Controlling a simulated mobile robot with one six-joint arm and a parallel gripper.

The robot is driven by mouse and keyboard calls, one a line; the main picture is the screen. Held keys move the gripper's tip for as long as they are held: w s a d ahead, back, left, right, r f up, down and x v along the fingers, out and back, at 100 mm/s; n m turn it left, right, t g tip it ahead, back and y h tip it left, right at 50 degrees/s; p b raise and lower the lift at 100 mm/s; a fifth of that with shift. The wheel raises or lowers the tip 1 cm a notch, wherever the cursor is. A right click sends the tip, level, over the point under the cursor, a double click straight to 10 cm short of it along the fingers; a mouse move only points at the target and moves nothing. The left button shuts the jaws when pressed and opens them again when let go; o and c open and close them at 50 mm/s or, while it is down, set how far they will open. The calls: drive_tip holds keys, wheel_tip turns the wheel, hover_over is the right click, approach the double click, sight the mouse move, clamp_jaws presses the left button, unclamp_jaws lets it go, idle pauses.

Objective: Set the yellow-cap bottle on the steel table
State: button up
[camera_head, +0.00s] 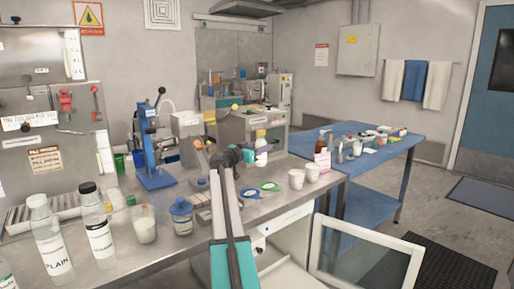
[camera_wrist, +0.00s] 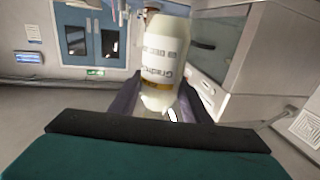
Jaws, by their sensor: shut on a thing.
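My gripper (camera_head: 253,155) is shut on a white bottle (camera_head: 261,143) with a yellow cap, held upright above the right part of the steel table (camera_head: 250,210). In the wrist view, the bottle (camera_wrist: 158,55) fills the space between the dark fingers. It has a white printed label and a yellow band. The fingers hide part of its sides, and I cannot see its underside.
Two white cups (camera_head: 304,177) and coloured round lids (camera_head: 269,186) lie on the steel table near its right end. Clear bottles (camera_head: 97,224) and a blue press (camera_head: 152,150) stand at left. A blue table (camera_head: 385,150) with clutter is beyond. An open glass-fronted door (camera_head: 365,255) sticks out below.

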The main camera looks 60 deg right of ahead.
sight(260, 160)
drive_tip(key=shift+w, duration=0.15)
drive_tip(key=shift+a+f, duration=0.1)
drive_tip(key=shift+f, duration=0.1)
drive_tip(key=shift+f, duration=3.2)
